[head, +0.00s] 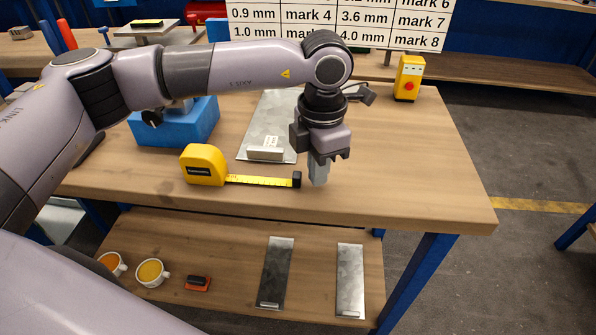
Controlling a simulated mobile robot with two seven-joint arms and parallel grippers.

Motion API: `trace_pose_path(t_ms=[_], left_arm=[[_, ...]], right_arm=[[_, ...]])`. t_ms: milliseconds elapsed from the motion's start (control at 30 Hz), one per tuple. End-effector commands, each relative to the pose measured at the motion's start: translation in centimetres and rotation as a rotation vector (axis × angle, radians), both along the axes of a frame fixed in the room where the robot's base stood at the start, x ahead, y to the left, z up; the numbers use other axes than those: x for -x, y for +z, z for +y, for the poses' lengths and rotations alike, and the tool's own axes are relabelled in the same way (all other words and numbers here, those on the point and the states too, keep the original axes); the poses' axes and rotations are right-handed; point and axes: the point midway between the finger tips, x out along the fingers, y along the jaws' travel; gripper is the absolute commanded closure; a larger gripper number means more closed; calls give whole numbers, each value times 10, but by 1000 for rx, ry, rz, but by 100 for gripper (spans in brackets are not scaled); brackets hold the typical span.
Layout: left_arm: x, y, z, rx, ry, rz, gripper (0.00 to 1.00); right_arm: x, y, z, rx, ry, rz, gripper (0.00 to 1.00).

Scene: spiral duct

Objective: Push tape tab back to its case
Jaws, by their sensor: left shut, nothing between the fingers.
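A yellow tape measure case (203,165) stands on the wooden workbench near its front edge. Its yellow tape (258,181) is pulled out to the right and lies along the bench top. The dark tape tab (297,180) is at the tape's right end. My left gripper (319,175) points down just to the right of the tab, low over the bench. Its fingers are shut and empty. I cannot tell whether they touch the tab. My right gripper is not in view.
Behind the tape is a metal sheet (266,122) with a small block at its front. A blue box (193,128) is at the back left. A yellow box with a red button (408,78) stands at the back right. The bench's right part is clear.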

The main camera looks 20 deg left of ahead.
Motion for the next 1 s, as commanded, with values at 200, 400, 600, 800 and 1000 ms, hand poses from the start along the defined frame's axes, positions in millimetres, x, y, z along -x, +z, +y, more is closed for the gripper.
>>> trace_pose_path(t_ms=[200, 400, 600, 800, 1000], left_arm=[[0, -8, 0, 0, 0, 0, 100], [0, -14, 0, 1, 0, 1, 100], [0, -18, 0, 0, 0, 0, 100], [0, -18, 0, -1, 0, 2, 100], [2, -19, 5, -1, 1, 4, 100]], right_arm=[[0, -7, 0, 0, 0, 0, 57], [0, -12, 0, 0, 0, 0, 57], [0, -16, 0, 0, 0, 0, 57], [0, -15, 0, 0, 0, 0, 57], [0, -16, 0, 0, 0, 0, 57]])
